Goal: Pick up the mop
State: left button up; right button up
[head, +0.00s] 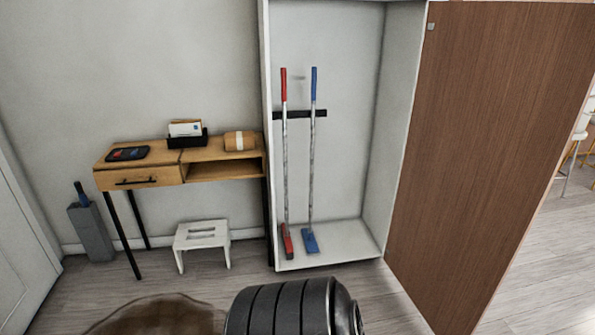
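Two long-handled tools stand upright in an open white closet (345,230). One has a red grip and a red head (285,150). The other has a blue grip and a blue head (312,150). Both lean at a dark holder bar (300,114) on the closet's back wall, with their heads on the closet floor. I cannot tell from their small heads which one is the mop. Neither of my grippers shows in the head view; a dark ribbed part, probably of my own arm, shows at the bottom middle.
The brown closet door (490,130) stands open on the right. A wooden desk (140,176) with a box and a phone-like device stands left of the closet. A white step stool (202,236) and a grey bin (92,232) stand on the floor. A brown rug (155,317) lies in front.

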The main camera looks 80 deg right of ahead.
aim_at(310, 240)
jog(key=z, duration=2.9)
jog(key=i+l, duration=0.1)
jog(key=i, duration=0.3)
jog(key=i+l+z, duration=0.15)
jog(key=i, duration=0.2)
